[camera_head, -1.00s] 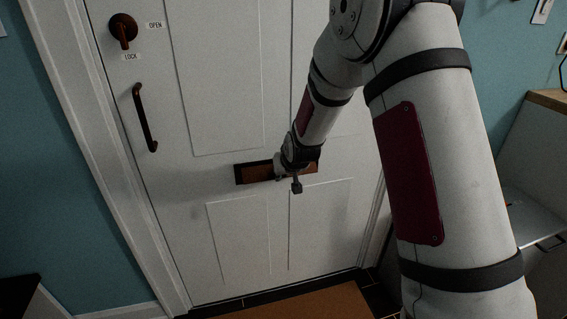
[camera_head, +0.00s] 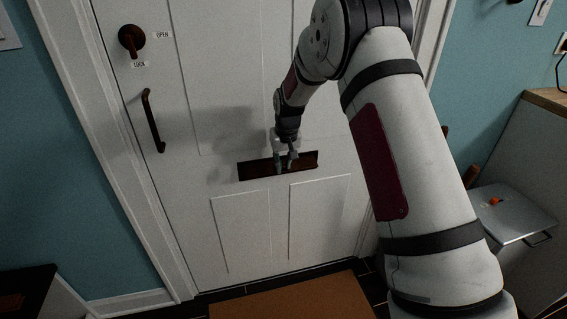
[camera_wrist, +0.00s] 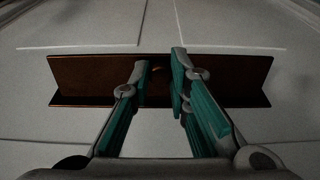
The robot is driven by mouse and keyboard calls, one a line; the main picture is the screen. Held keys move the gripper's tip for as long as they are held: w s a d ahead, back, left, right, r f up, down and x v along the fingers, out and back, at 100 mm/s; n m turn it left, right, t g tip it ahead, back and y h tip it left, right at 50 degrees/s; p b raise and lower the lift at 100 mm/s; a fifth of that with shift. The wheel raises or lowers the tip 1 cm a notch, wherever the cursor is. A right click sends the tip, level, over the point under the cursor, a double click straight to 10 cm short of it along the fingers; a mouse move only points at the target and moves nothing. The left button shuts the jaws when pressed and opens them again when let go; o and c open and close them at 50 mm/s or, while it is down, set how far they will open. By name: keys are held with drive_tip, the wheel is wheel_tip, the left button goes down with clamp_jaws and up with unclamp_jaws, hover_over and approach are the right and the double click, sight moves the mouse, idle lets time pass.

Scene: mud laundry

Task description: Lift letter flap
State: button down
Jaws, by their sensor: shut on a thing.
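The letter flap (camera_head: 303,161) is a wide copper-brown plate in a dark frame, set across the middle of the white door. It also spans the upper middle of the wrist view (camera_wrist: 85,78). My gripper (camera_head: 285,165) is at the middle of the flap, with its fingers pointing down at it in the head view. In the wrist view my gripper (camera_wrist: 160,65) has its two teal-padded fingers either side of a small brown part at the flap's centre. It is shut on the flap there. The fingers hide parts of the plate, and how far it is tilted is unclear.
The door (camera_head: 220,100) has a dark pull handle (camera_head: 153,120) and a round lock knob (camera_head: 132,40) at the left. A brown mat (camera_head: 290,298) lies on the floor below. A counter and a grey lidded box (camera_head: 510,212) stand at the right.

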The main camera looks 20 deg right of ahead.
drive_tip(key=shift+a, duration=0.1)
drive_tip(key=c, duration=1.5)
unclamp_jaws()
drive_tip(key=v, duration=1.2)
